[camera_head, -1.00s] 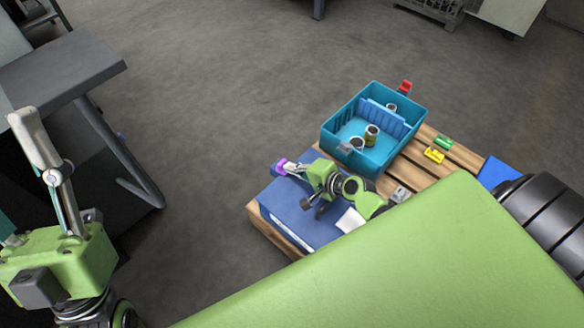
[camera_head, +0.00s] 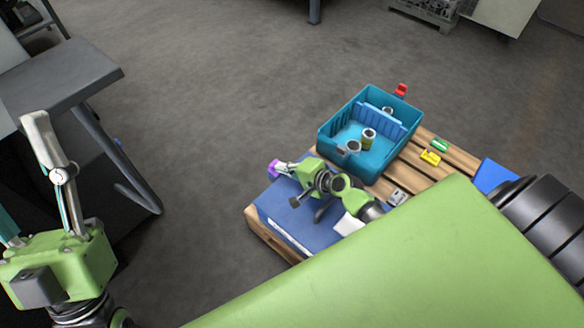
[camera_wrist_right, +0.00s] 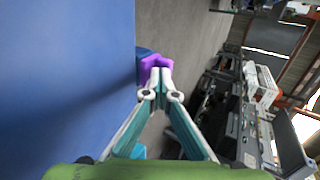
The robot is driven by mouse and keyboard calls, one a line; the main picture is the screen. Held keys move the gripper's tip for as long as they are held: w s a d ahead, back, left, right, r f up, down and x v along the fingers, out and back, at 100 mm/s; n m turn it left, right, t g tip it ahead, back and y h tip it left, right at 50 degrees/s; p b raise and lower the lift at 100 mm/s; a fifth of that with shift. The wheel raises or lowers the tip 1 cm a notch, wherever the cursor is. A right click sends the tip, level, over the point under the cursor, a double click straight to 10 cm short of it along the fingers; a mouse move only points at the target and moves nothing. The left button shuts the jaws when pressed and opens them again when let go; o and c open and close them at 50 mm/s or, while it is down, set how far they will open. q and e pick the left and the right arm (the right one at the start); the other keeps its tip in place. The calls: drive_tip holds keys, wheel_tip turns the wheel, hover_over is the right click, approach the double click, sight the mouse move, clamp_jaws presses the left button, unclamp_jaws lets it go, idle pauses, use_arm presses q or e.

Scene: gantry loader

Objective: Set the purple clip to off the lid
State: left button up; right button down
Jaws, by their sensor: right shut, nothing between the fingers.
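The purple clip (camera_head: 273,168) sits at the far left corner of the blue lid (camera_head: 289,212). In the right wrist view the clip (camera_wrist_right: 154,66) stands out beyond the edge of the blue lid (camera_wrist_right: 65,75), beside a small blue block. My right gripper (camera_head: 281,168) is at the clip. In the wrist view its fingertips (camera_wrist_right: 160,78) are together, right at the clip's near side, with nothing held between them. Whether they touch the clip is hard to tell. My left gripper (camera_head: 48,145) is at the far left, away from the lid, seen from the side.
Green (camera_head: 440,145) and yellow (camera_head: 430,158) pieces lie to the right. A grey table (camera_head: 65,75) is at left.

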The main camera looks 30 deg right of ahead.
drive_tip(key=v, duration=1.2)
drive_tip(key=shift+r, duration=0.1)
